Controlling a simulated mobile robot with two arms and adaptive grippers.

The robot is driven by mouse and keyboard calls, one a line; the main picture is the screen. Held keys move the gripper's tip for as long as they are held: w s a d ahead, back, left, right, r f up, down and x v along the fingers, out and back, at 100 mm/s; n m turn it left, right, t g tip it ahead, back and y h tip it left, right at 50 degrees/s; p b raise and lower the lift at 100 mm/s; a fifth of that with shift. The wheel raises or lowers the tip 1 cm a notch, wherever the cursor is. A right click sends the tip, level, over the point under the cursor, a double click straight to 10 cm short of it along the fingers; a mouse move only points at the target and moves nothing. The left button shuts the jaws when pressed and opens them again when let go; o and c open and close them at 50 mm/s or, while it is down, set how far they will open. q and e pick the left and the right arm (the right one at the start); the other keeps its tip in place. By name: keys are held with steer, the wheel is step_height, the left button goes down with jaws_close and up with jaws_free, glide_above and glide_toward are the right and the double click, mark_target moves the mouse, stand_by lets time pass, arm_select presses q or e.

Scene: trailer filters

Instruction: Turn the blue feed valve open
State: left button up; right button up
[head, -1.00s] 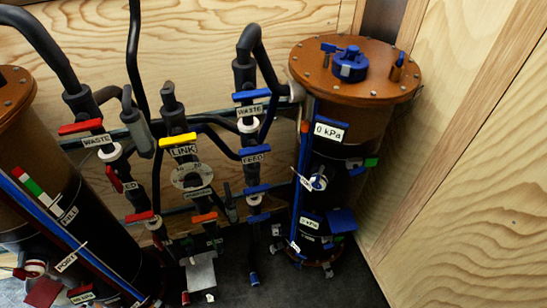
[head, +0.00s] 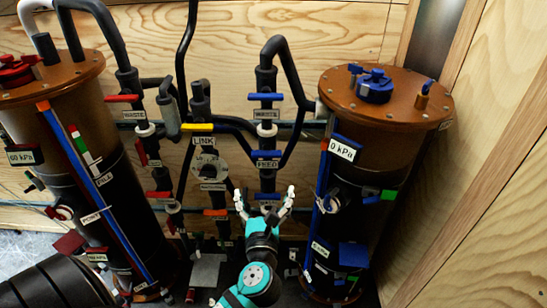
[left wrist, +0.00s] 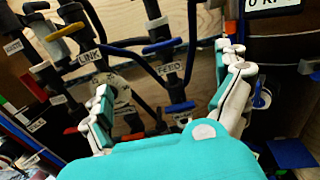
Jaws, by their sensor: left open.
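The blue feed valve's handle (head: 267,153) lies crosswise on the middle-right vertical pipe, just above its FEED label (head: 268,164). The handle also shows in the left wrist view (left wrist: 161,46), between and beyond the fingers. My left gripper (head: 265,200) is open and empty, with its fingers pointing up, below the FEED label in the head view. It also shows in the left wrist view (left wrist: 166,72), fingers spread wide. I cannot tell whether either finger touches the pipework. My right gripper is not in view.
A blue WASTE handle (head: 266,96) sits above on the same pipe, and another blue handle (head: 267,196) sits below. The yellow LINK handle (head: 197,127) is to the left. Tall filter vessels stand at left (head: 95,150) and right (head: 398,120). A wooden wall closes the right side.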

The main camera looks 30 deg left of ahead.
mark_target(267, 156)
arm_select(q)
steer(key=p+x, duration=0.1)
steer(key=x, duration=1.4)
steer(key=shift+w+p, duration=0.25)
steer(key=shift+p, duration=0.05)
steer(key=shift+d, duration=0.1)
steer(key=c, duration=1)
